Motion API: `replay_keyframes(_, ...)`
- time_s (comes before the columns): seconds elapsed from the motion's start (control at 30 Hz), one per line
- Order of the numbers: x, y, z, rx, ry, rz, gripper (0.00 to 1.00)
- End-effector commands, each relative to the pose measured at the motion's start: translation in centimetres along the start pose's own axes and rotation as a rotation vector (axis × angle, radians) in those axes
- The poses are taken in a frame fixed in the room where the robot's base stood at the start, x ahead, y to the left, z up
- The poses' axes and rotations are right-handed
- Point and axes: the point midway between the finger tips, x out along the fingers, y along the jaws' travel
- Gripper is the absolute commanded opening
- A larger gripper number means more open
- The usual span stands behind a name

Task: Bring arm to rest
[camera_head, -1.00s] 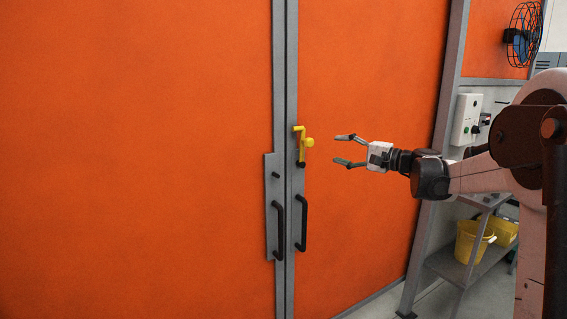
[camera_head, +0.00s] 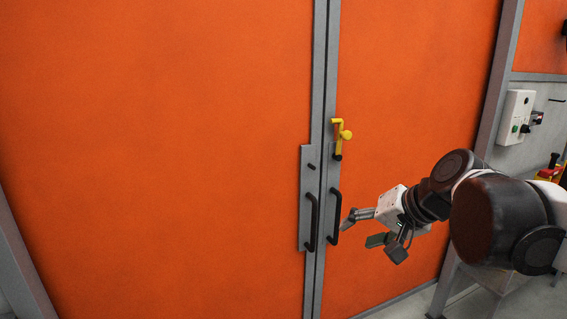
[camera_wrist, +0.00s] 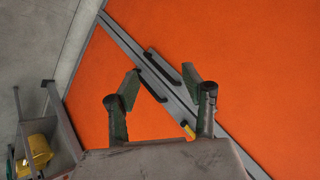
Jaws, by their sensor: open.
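My gripper (camera_head: 362,230) is open and empty in the head view, in front of the right orange door panel, below and to the right of the yellow latch. In the wrist view its two fingers (camera_wrist: 163,92) are spread apart with nothing between them. The yellow latch (camera_head: 337,135) sits on the grey door frame. Two black door handles (camera_head: 311,222) (camera_head: 335,216) stand side by side below it. The handles also show in the wrist view (camera_wrist: 160,68), past the fingertips. Whether the near finger touches the right handle cannot be told; it overlaps it closely in the picture.
Large closed orange doors (camera_head: 160,150) fill most of the head view. A white control box (camera_head: 516,117) is on the wall at right, with a red and yellow item (camera_head: 549,172) below it. A yellow bucket (camera_wrist: 38,150) stands on a shelf in the wrist view.

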Motion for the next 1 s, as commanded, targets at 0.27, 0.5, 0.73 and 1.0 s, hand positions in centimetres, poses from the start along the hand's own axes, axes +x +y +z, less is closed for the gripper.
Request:
replay_keyframes(0.27,-2.2,4.7,8.6,-0.215,0.014,0.211,0.45)
replay_keyframes(0.5,-3.6,8.8,13.4,-0.380,0.034,0.357,0.45)
replay_keyframes(0.73,-4.1,10.5,14.9,-0.445,0.045,0.412,0.45)
replay_keyframes(1.0,-4.1,10.5,14.9,-0.447,0.046,0.415,0.45)
